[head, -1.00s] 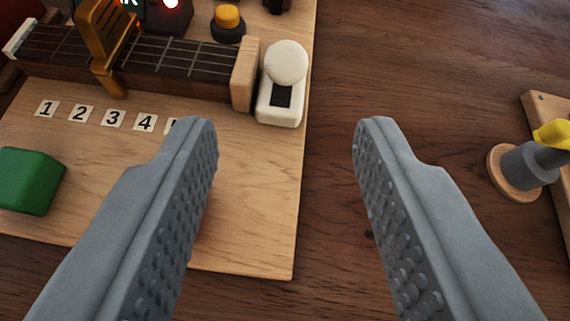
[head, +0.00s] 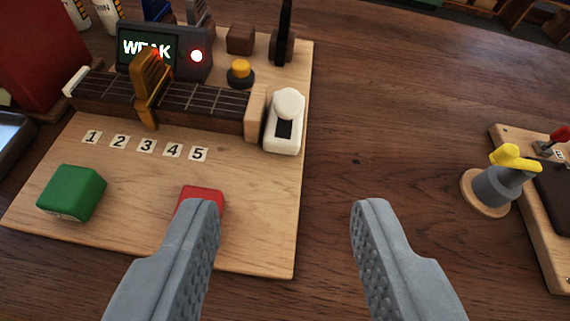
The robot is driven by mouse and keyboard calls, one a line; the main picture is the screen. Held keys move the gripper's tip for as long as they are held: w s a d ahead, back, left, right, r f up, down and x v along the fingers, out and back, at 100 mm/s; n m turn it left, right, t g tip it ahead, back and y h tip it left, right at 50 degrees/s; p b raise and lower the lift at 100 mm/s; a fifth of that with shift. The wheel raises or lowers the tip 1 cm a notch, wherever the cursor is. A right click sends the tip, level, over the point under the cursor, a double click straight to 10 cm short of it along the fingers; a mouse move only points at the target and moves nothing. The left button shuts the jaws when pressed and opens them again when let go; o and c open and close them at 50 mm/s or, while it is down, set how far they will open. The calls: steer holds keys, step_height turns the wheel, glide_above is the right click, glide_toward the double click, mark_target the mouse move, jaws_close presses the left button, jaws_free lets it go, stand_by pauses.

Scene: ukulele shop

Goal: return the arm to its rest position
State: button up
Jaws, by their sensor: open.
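My gripper (head: 285,205) is open and empty, its two grey fingers wide apart at the bottom of the view. It is above the brown table (head: 390,130), beside the right edge of a light wooden board (head: 250,225). The left finger covers part of a red block (head: 203,193) on that board. No object is between the fingers.
A yellow-topped grey post (head: 495,185) stands at right. The table between is clear.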

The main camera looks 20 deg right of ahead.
steer(key=s+a+n+t+y, duration=0.1)
steer(key=s+a+t+y, duration=0.2)
steer(key=a, duration=0.5)
steer(key=shift+s+a+f+n+t, duration=0.15)
steer(key=shift+s+a+n+t, duration=0.2)
steer(key=shift+s+t, duration=0.55)
steer(key=shift+w+a, duration=0.1)
steer(key=shift+w, duration=0.25)
stand_by(0.9)
